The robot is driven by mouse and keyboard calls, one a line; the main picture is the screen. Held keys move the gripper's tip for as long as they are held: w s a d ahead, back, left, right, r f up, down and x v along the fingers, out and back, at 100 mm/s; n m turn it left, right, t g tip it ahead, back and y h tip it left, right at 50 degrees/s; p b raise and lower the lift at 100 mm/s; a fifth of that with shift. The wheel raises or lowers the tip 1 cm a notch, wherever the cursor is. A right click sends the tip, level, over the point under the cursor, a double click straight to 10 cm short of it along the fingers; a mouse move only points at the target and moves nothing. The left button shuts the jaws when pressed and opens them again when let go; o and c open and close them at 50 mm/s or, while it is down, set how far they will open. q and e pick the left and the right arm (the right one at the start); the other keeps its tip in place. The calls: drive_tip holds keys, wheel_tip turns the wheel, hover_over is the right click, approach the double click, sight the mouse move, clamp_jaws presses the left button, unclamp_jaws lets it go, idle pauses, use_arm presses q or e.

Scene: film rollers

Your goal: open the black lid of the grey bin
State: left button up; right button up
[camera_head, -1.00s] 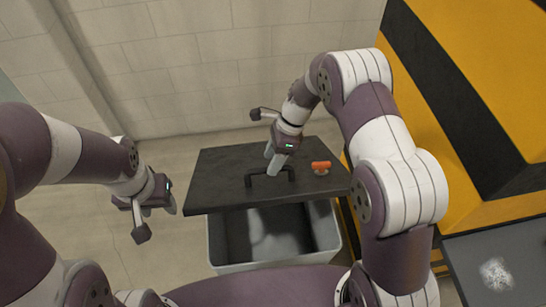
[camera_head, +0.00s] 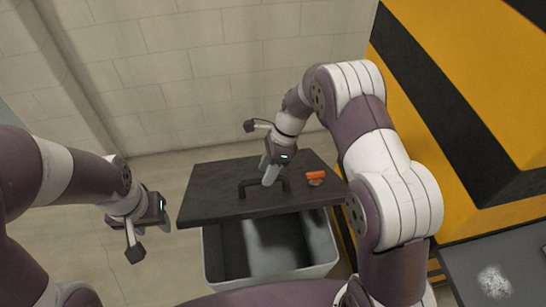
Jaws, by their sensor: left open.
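The black lid (camera_head: 215,195) is a flat dark panel over the back part of the grey bin (camera_head: 213,268). The bin's front part is uncovered and its inside shows. Whether the lid touches the bin's rim is hidden. A black bar handle (camera_head: 243,189) stands on the lid. My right gripper (camera_head: 269,180) is down at the middle of this handle and appears shut on it; the fingertips are partly hidden. My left gripper (camera_head: 155,215) is open and empty, left of the lid and apart from it.
A small orange-topped object (camera_head: 315,177) sits on the lid, right of the handle. A yellow and black striped structure (camera_head: 450,120) stands close on the right. A pale block wall (camera_head: 190,80) is behind. A dark surface (camera_head: 500,262) is at bottom right.

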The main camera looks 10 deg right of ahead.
drive_tip(key=p+v, duration=0.8)
drive_tip(key=v, duration=0.4)
drive_tip(key=shift+s, duration=0.15)
